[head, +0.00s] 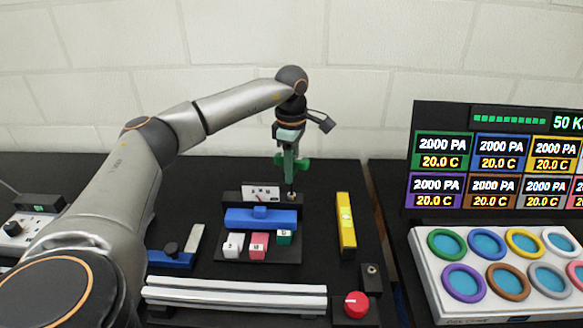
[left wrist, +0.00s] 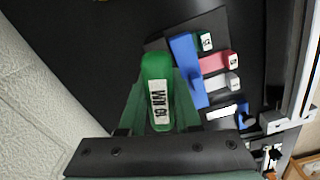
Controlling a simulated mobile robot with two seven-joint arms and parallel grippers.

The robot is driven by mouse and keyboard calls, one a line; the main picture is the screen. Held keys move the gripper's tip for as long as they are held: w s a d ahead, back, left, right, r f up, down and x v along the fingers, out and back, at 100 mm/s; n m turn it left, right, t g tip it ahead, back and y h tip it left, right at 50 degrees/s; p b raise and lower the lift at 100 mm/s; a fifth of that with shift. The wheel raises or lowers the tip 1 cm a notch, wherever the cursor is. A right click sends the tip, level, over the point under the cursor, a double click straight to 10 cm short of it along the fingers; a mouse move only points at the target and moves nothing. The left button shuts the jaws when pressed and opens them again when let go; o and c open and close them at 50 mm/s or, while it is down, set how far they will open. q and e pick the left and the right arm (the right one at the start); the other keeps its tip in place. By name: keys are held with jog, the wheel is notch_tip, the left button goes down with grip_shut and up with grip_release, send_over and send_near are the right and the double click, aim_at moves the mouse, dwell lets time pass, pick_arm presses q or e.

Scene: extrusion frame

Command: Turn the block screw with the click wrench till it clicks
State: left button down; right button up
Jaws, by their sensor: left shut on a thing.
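The click wrench (head: 291,164) is green and hangs upright under my left gripper (head: 290,146), which is shut on it. Its thin shaft points down, with its lower end close to a small metal screw head (head: 292,196) at the back right of the dark fixture. I cannot tell if they touch. In the left wrist view the green wrench (left wrist: 157,72) fills the middle, with a white label that seems to read 10 Nm. It hides what lies under it. The blue block (head: 250,219) sits just in front. My right gripper is out of view.
White, red and green numbered cubes (head: 258,245) stand before the blue block. A small sign (head: 261,193) stands left of the shaft. A yellow bar (head: 346,222) lies to the right. Silver rails (head: 235,296) and a red knob (head: 356,304) are in front. A display (head: 497,160) stands far right.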

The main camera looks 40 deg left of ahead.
pick_arm(q)
jog(key=shift+m, duration=0.7)
jog(key=shift+f+m, duration=0.1)
jog(key=shift+m, duration=0.7)
jog(key=shift+m, duration=0.7)
jog(key=shift+m, duration=0.8)
